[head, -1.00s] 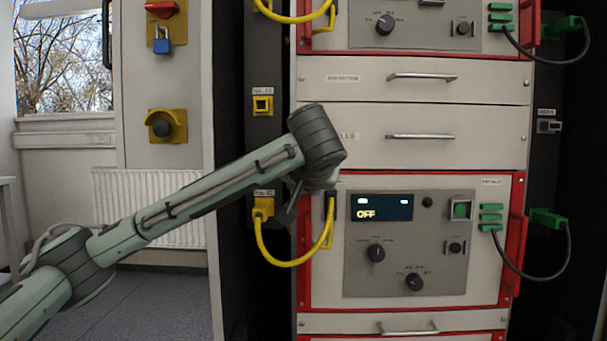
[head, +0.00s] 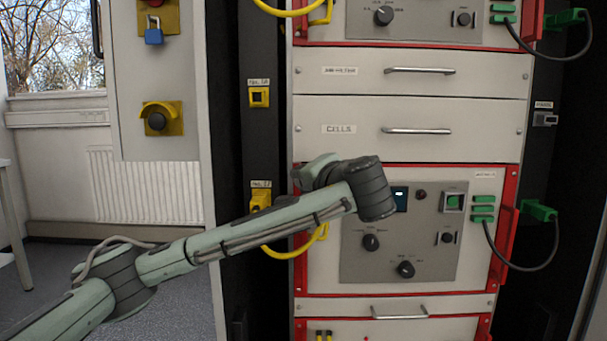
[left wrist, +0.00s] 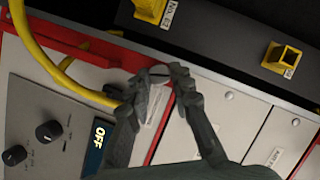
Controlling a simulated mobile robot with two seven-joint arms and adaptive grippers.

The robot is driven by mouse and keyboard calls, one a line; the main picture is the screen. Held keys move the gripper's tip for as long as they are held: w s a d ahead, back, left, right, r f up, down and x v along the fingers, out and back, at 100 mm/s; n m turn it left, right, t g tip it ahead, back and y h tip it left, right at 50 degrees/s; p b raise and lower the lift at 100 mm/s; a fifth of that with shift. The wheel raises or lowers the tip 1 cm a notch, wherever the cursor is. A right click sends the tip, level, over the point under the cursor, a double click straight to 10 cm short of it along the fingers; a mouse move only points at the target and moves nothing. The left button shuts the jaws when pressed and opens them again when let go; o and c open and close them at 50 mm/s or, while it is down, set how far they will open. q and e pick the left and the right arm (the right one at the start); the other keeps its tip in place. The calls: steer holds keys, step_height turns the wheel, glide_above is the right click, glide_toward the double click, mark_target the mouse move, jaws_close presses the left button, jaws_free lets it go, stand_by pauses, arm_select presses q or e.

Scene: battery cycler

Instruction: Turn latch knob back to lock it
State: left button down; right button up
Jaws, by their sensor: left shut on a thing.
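In the left wrist view my left gripper (left wrist: 160,82) is shut on the latch knob (left wrist: 159,72), a small grey piece between its fingertips by the red frame. The fingers hide most of the knob, so its turned angle cannot be told. In the head view the end of my left arm lies across the upper left corner of the lower red-framed cycler unit (head: 315,275). There my arm hides the fingertips and knob. My right gripper is in neither view.
A yellow cable (left wrist: 45,55) runs close beside the fingers. The unit's grey panel (head: 375,262) has dials, and its display (left wrist: 95,148) reads OFF. Drawers with bar handles (head: 417,131) lie above. A green plug (head: 538,210) with a black cable is on the right.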

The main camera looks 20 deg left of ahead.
arm_select(q)
steer(key=shift+f+m+t+y+p, duration=0.1)
steer(key=shift+m+t+y+p, duration=0.35)
steer(key=shift+m, duration=0.85)
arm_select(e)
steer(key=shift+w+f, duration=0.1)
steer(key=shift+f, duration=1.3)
arm_select(q)
steer(key=c, duration=1.3)
jaws_free()
steer(key=shift+c, duration=0.2)
steer(key=shift+d, duration=0.15)
steer(key=v, duration=1.1)
steer(key=shift+s+d, duration=0.25)
